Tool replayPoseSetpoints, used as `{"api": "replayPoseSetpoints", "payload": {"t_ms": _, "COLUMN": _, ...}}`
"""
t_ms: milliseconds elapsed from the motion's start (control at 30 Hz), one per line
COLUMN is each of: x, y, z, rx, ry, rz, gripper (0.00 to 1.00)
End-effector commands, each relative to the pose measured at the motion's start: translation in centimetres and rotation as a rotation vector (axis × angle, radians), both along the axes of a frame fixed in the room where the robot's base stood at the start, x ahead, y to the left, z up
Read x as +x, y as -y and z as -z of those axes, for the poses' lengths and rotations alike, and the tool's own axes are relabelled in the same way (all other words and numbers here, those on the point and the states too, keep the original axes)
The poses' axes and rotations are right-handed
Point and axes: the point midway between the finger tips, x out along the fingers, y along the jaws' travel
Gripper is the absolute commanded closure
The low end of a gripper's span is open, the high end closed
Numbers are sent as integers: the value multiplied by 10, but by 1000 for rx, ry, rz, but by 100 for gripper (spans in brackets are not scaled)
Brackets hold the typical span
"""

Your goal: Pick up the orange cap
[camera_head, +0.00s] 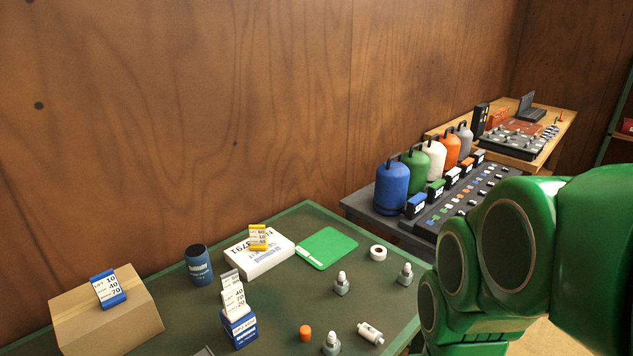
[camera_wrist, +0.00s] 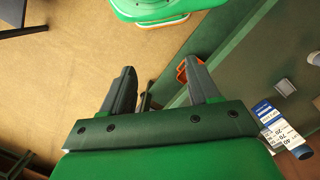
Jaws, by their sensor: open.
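The orange cap (camera_head: 305,332) is a small round piece standing on the dark green table (camera_head: 180,300), near the front of the head view. It stands apart from the things around it. My gripper (camera_wrist: 160,72) shows in the wrist view, its two dark fingers spread and nothing between them. It is over the floor beside a green table edge, away from the cap. An orange shape (camera_wrist: 182,70) is partly hidden behind the right finger; I cannot tell what it is. My green arm fills the right of the head view, and the fingers are not visible there.
Near the cap stand a grey bulb-like piece (camera_head: 331,344), a white cylinder (camera_head: 370,333) and a blue box with cards (camera_head: 240,328). Farther back are a blue can (camera_head: 199,265), a white box (camera_head: 262,256) and a white ring (camera_head: 378,253). A cardboard box (camera_head: 105,318) stands left.

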Motion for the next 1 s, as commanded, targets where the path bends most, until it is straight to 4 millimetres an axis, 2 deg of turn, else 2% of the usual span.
{"api": "replayPoseSetpoints", "payload": {"t_ms": 233, "x": 1, "y": 0, "z": 0, "rx": 0, "ry": 1, "rz": -2, "gripper": 39}}
{"api": "replayPoseSetpoints", "payload": {"t_ms": 367, "x": 14, "y": -1, "z": -7, "rx": 2, "ry": 18, "rz": -23, "gripper": 39}}
{"api": "replayPoseSetpoints", "payload": {"t_ms": 467, "x": 39, "y": -4, "z": -21, "rx": 3, "ry": 54, "rz": -59, "gripper": 39}}
{"api": "replayPoseSetpoints", "payload": {"t_ms": 800, "x": 145, "y": -24, "z": -85, "rx": 2, "ry": 211, "rz": -244, "gripper": 39}}
{"api": "replayPoseSetpoints", "payload": {"t_ms": 1000, "x": 183, "y": -35, "z": -110, "rx": -1, "ry": 272, "rz": -317, "gripper": 39}}
